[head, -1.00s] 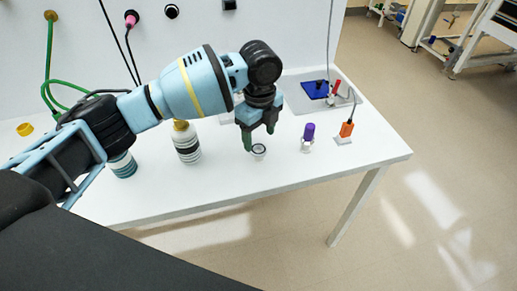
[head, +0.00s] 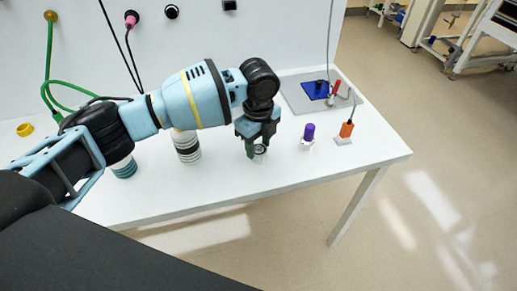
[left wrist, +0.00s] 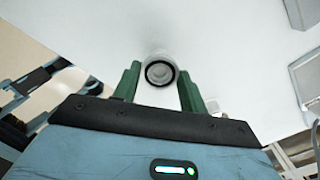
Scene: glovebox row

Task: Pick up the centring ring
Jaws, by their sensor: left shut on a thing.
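The centring ring (head: 261,149) is a small pale round piece with a dark inner band, near the front edge of the white table. My left gripper (head: 256,152) points down over it and is shut on it. In the left wrist view the ring (left wrist: 160,71) shows as a round opening with a dark rim between the two green fingers (left wrist: 160,88). I cannot tell whether the ring still touches the table. My right gripper is not in view.
A purple-capped vial (head: 308,137) and an orange-topped item (head: 346,130) stand right of the gripper. A grey tray (head: 300,96) is behind them. A striped bottle (head: 187,147) and a teal-and-white stack (head: 124,168) stand left. The table front edge is close; right front is clear.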

